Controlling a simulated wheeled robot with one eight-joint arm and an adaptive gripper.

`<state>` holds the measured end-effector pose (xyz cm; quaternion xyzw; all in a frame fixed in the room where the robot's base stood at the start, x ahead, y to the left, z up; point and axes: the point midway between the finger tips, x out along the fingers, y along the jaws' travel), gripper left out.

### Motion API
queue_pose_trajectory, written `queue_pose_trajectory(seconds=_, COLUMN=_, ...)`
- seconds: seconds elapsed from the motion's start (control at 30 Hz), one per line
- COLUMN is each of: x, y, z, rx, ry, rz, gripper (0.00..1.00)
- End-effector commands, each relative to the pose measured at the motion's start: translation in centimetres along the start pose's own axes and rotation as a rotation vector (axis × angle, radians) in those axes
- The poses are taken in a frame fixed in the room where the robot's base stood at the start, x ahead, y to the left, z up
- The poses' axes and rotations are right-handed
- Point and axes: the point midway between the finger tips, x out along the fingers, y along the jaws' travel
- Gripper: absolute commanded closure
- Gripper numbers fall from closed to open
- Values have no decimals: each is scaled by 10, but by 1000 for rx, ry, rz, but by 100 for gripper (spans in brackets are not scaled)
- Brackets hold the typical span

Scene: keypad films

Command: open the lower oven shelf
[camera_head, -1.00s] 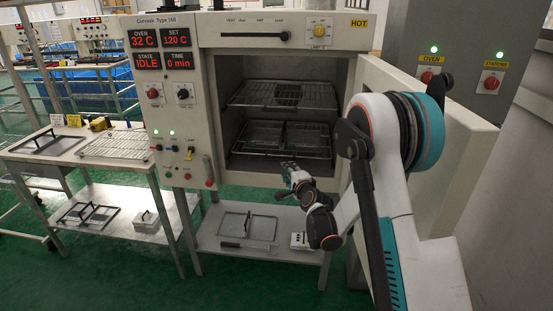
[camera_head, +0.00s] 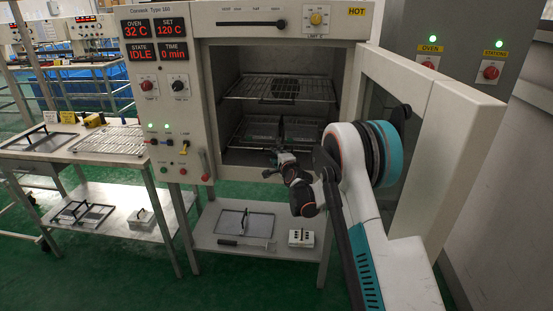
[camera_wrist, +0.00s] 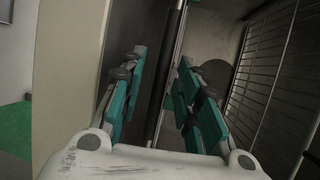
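The lower oven shelf (camera_head: 240,139) is a wire rack inside the open oven chamber, with dark mesh trays on it, below an upper wire rack (camera_head: 262,88). My gripper (camera_head: 272,163) is at the front of the chamber, just below and in front of the lower shelf's front edge. In the wrist view my gripper (camera_wrist: 160,97) has its green fingers apart. A thin metal bar (camera_wrist: 178,40) runs between them, seemingly the lower shelf's front edge; contact cannot be told. Wire rack bars (camera_wrist: 268,75) show at right there.
The oven door (camera_head: 455,130) stands open at right, beside my arm. The oven's control panel (camera_head: 160,90) is at left. A low shelf (camera_head: 205,243) below the oven holds a framed tray and a small white block. A side table (camera_head: 62,152) stands at left.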

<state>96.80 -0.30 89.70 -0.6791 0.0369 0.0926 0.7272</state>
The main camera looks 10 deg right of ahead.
Motion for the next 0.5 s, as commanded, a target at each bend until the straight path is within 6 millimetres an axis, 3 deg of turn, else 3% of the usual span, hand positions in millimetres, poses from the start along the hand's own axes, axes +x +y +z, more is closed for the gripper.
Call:
queue_pose_trajectory(seconds=0.13, x=10, y=0, z=0, rx=0, ry=0, rz=0, gripper=69)
queue_pose_trajectory(seconds=0.43, x=12, y=0, z=0, rx=0, ry=0, rz=0, gripper=69)
queue_pose_trajectory(seconds=0.47, x=12, y=0, z=0, rx=0, ry=0, rz=0, gripper=72)
queue_pose_trajectory(seconds=0.5, x=12, y=0, z=0, rx=0, ry=0, rz=0, gripper=81)
